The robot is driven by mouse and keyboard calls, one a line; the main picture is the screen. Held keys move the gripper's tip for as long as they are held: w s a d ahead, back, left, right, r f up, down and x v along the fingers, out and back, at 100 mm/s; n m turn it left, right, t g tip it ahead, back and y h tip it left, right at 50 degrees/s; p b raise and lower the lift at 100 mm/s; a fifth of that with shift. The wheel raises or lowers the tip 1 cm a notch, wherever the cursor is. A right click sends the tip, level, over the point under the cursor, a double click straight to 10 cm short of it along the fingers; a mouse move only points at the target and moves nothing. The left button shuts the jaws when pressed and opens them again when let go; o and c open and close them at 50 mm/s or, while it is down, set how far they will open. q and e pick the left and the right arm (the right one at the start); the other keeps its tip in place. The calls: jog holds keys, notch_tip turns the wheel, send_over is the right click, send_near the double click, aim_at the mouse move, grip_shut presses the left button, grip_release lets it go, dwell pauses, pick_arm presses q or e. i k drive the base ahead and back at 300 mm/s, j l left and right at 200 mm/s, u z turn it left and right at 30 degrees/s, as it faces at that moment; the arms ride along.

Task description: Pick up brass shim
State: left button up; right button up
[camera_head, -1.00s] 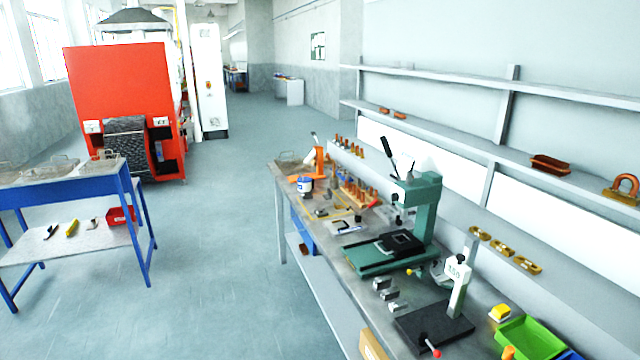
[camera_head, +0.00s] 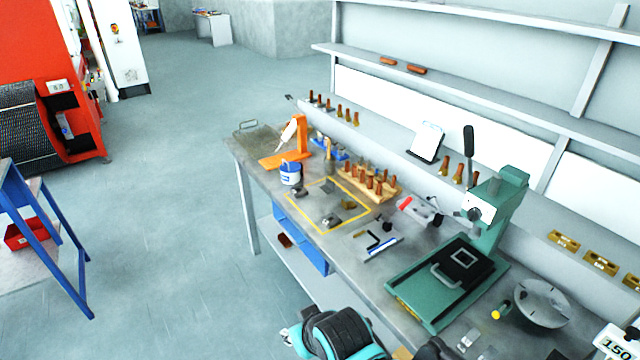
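I cannot single out the brass shim with certainty. A small brass-coloured piece (camera_head: 348,204) lies inside the yellow-outlined square (camera_head: 319,225) on the workbench, beside small grey metal parts (camera_head: 331,220). Larger brass-coloured blocks (camera_head: 564,239) sit in a row on the ledge at the right. Teal and black parts of my own arm show at the bottom edge, in front of the bench. No gripper fingertips can be made out, and nothing is seen held.
A green press (camera_head: 490,215) stands on the bench at the right. A wooden rack of brown-topped pieces (camera_head: 370,183), an orange stand (camera_head: 300,140) and a blue-white tub (camera_head: 290,173) stand around the square. Open floor (camera_head: 170,230) lies left of the bench.

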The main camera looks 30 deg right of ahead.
aim_at(349, 205)
jog(key=i+z, duration=0.3)
jog(key=i+j+z, duration=0.15)
jog(key=i+z, duration=0.2)
jog(key=i+j+z, duration=0.3)
jog(key=i, duration=0.2)
